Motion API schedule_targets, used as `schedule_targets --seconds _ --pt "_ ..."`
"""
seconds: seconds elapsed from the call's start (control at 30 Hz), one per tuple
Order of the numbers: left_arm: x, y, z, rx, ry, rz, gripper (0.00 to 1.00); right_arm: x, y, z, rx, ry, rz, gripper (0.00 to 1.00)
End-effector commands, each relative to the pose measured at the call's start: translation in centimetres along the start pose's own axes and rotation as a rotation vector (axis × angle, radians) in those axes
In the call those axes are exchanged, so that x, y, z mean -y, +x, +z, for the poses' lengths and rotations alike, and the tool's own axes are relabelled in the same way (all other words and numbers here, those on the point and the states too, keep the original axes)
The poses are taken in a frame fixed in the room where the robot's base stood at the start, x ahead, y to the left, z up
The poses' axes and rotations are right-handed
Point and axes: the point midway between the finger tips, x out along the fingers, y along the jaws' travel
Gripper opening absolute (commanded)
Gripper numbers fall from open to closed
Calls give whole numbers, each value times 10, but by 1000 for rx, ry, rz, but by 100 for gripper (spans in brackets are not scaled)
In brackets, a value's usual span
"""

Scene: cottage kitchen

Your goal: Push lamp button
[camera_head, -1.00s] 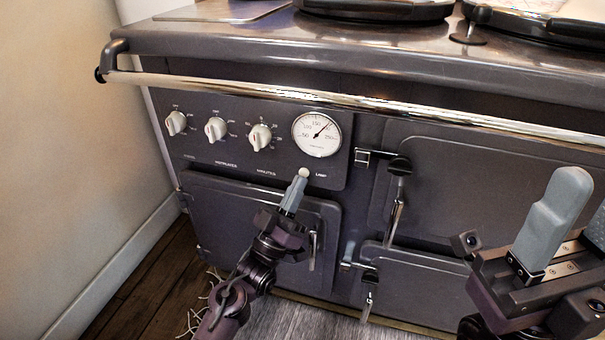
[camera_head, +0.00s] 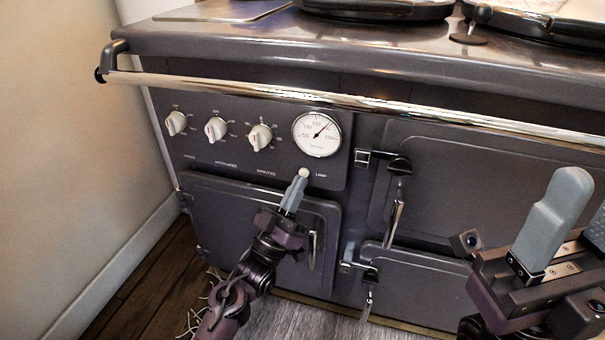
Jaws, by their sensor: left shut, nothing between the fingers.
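The lamp button (camera_head: 304,172) is a small, round, pale button on the stove's control panel, just left of the "LAMP" label and below the round dial. My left gripper (camera_head: 300,180) is shut and empty, with its grey fingertips right at the button's lower edge. I cannot tell whether the tips touch the button or how far it is pressed. My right gripper (camera_head: 580,215) is at the right edge, its grey fingers apart and nothing seen between them; part of it is cut off by the frame.
The dark stove's control panel (camera_head: 200,152) holds several white knobs (camera_head: 215,129) and a dial (camera_head: 317,134). A chrome rail (camera_head: 350,101) runs across above it. Oven doors with latches (camera_head: 397,166) are to the right. A wall (camera_head: 60,150) stands at the left.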

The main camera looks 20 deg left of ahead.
Motion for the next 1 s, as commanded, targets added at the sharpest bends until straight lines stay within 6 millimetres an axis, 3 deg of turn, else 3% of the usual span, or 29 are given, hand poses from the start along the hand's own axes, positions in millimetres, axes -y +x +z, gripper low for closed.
schedule_targets --seconds 1.0 --pt "5 7 5 0 0 0 0 0 -1 0 1 0 0 46"
